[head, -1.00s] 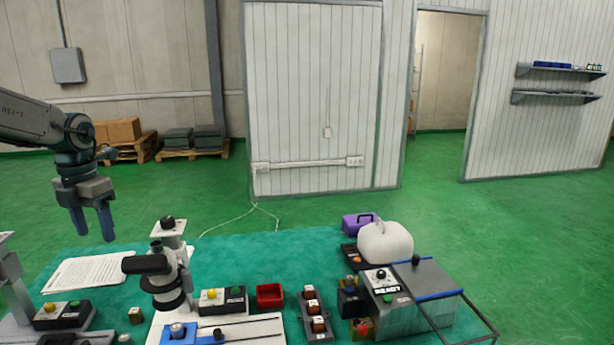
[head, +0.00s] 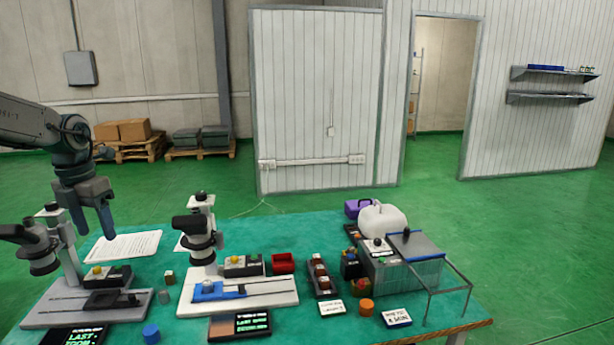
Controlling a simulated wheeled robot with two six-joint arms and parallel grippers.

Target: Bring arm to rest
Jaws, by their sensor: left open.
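My left gripper (head: 92,221) hangs from the arm at the left of the head view, fingers pointing down. Its two fingers are apart with nothing between them. It appears above the left part of the green-topped table (head: 245,228), near the left microscope-like stand (head: 70,262) and a printed sheet (head: 125,246). My right gripper is not in view.
A second stand (head: 203,240) with a white base is at centre left. A red bin (head: 283,263), a block rack (head: 321,276) and a clear tank (head: 405,275) with a wire frame are to the right.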

